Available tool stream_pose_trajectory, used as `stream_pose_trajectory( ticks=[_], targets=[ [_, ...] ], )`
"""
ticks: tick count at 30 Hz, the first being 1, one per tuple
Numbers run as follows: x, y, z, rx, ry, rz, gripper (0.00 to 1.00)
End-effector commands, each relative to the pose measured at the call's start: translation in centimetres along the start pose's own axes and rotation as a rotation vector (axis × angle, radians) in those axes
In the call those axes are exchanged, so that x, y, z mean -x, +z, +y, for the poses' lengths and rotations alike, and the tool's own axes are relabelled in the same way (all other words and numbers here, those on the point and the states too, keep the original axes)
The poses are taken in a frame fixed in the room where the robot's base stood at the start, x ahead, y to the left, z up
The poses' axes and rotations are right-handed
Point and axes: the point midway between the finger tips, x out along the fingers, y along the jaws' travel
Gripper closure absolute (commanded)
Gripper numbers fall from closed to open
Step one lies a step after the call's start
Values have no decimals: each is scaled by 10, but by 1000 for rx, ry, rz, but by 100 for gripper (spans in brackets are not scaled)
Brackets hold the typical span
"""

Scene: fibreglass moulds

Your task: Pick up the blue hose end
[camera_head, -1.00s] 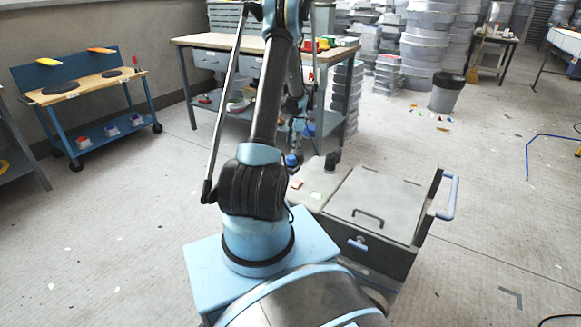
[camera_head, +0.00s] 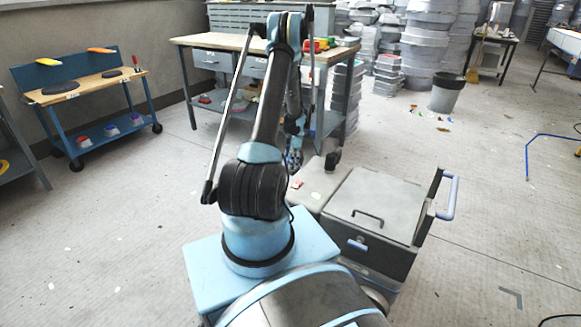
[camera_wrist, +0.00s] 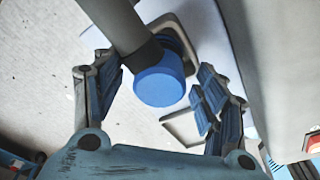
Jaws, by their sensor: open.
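The blue hose end (camera_wrist: 160,86) is a round blue cap on a dark collar at the end of a grey hose (camera_wrist: 118,22), in the wrist view. My gripper (camera_wrist: 157,72) is open. One blue-padded finger is to the left of the hose end and the other to its right, with a gap showing on both sides. In the head view my gripper (camera_head: 294,158) hangs beside the grey wheeled machine, small and partly behind my arm. I cannot make out the hose end there.
The grey lidded machine (camera_head: 372,207) with a push handle (camera_head: 453,197) stands close to my base. A workbench (camera_head: 213,42) is behind my arm, and a blue trolley (camera_head: 85,88) is at the left. Open floor lies at the left and right.

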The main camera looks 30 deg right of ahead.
Motion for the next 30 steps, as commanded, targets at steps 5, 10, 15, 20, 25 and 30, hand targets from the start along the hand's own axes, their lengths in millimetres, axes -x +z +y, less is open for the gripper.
stream_pose_trajectory(
  ticks=[5,10,15,20,25,30],
  targets=[
    [0,0,0,0,0,0,36],
    [0,0,0,0,0,0,75],
    [0,0,0,0,0,0,84],
    [1,0,0,0,0,0,84],
    [9,-2,0,0,0,0,84],
    [32,-5,0,0,0,0,84]
  ],
)
